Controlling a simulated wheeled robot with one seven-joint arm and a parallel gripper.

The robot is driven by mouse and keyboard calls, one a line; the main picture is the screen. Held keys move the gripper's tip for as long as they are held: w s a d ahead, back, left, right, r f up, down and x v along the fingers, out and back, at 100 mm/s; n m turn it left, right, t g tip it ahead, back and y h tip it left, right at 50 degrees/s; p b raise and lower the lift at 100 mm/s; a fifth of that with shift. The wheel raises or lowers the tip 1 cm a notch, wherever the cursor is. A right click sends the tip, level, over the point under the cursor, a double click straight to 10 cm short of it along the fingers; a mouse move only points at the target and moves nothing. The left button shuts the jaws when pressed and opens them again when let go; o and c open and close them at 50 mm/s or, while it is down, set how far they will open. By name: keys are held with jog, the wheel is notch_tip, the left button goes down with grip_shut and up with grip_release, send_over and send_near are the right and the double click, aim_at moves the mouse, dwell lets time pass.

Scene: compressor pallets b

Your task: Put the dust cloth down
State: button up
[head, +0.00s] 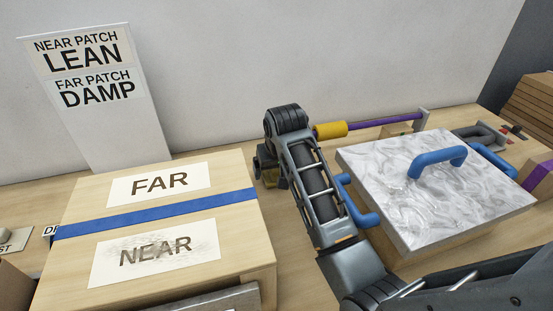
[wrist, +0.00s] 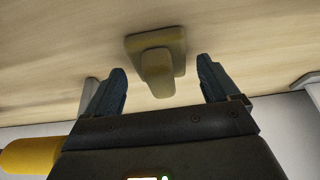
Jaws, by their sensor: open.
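A tan-olive pad with a raised grip (wrist: 155,68), which appears to be the dust cloth, rests on the wooden surface in the wrist view. My gripper (wrist: 160,66) is open, with one dark finger on each side of the grip and a visible gap to both. In the head view my gripper (head: 267,168) is low over the table near the wall, and a yellowish bit of the pad (head: 276,182) shows beside it. The rest of the pad is hidden there by my gripper and arm.
A wooden box (head: 68,262) with FAR and NEAR patches and a blue strap (head: 155,213) stands left; the NEAR patch is smudged. A sign (head: 130,135) leans behind it. A yellow-ended purple rod (head: 385,122) and a metal-topped block (head: 400,185) with blue handles are right.

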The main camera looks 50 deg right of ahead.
jog(key=b+v, duration=0.1)
jog(key=v, duration=1)
jog(key=shift+s+a, duration=0.1)
jog(key=shift+a, duration=0.05)
